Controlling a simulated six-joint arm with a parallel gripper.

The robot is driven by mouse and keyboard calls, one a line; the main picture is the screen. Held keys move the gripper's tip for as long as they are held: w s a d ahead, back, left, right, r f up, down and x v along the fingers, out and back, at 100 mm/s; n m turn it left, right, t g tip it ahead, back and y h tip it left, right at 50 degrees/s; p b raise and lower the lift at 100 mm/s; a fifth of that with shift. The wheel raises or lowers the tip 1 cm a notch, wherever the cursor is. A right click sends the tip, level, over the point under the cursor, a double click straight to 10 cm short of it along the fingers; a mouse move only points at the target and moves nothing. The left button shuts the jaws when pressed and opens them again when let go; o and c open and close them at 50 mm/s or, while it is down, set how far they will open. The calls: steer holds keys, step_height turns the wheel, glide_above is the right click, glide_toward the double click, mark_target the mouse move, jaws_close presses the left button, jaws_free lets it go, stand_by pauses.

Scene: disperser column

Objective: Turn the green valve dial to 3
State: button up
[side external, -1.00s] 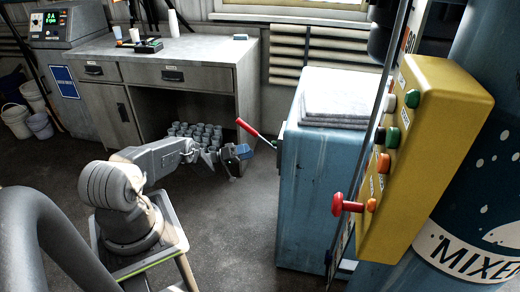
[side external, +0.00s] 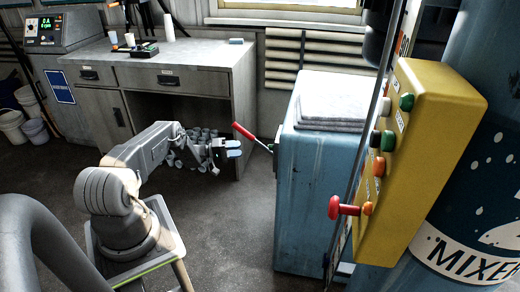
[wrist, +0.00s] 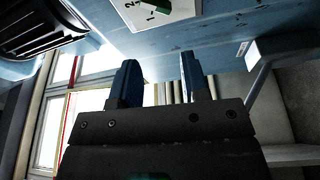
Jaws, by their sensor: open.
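The green valve dial (wrist: 150,12) shows partly at the top edge of the wrist view. It sits on a white plate (wrist: 183,9) with black numbers, of which a 1 and a 2 are legible; the rest is cut off, so I cannot read its setting. My gripper (wrist: 160,72) is open and empty, with blue fingertips apart from the dial. In the side external view, my gripper (side external: 233,149) is in the air left of the blue cabinet (side external: 320,200).
A lever with a red handle (side external: 244,131) sticks out of the cabinet's left side, close to my gripper. A yellow button box (side external: 425,150) is at right.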

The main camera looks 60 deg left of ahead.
mark_target(272, 148)
step_height(272, 148, up, 6)
steer(key=n+g+y, duration=0.1)
steer(key=n+g, duration=0.3)
steer(key=n, duration=0.7)
steer(key=x, duration=1.3)
steer(key=shift+d, duration=0.35)
steer(key=shift+f, duration=0.1)
steer(key=shift+c, duration=0.3)
jaws_close()
